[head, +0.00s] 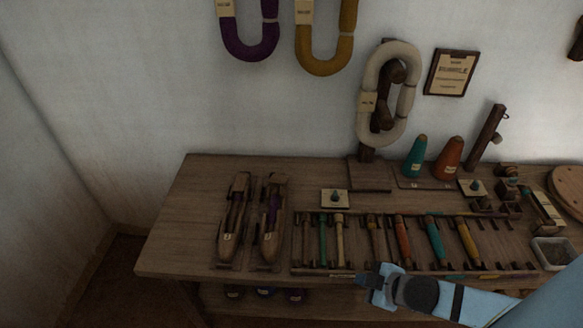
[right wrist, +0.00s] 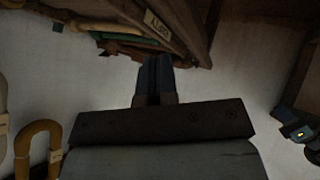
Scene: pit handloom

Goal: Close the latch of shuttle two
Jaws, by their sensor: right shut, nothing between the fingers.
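Two long wooden shuttles lie side by side at the left of the table, the left shuttle (head: 231,222) and the right shuttle (head: 271,225). Each has a small pale number tag, too small to read surely, so I cannot tell which is shuttle two. The right one shows purple thread inside; the left one shows a dark insert. Their latches are too small to make out. My right gripper (head: 366,279) is at the table's front edge, right of both shuttles and apart from them. In the right wrist view its fingers (right wrist: 154,75) are together and empty. My left gripper is not visible.
A rack of coloured bobbins (head: 402,240) fills the table's middle. Behind stand a teal cone (head: 415,158), an orange cone (head: 448,160) and a pale hank on a stand (head: 372,108). A small tray (head: 552,252) is at right. The table's left end (head: 185,225) is bare.

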